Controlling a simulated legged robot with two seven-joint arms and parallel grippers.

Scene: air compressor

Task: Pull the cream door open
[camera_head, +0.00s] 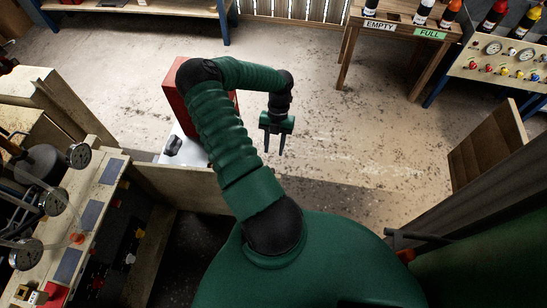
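A white surface with a black knob (172,146) shows just above that panel, beside a red box (178,102). I cannot tell for certain which of these pale surfaces is the cream door. The gripper is apart from all of them.
A bench with gauges (79,156) runs along the left. A wooden table with EMPTY and FULL labels (430,34) stands at the back right, next to a gauge panel (493,48). A wooden board (487,145) stands at the right. The middle floor is clear.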

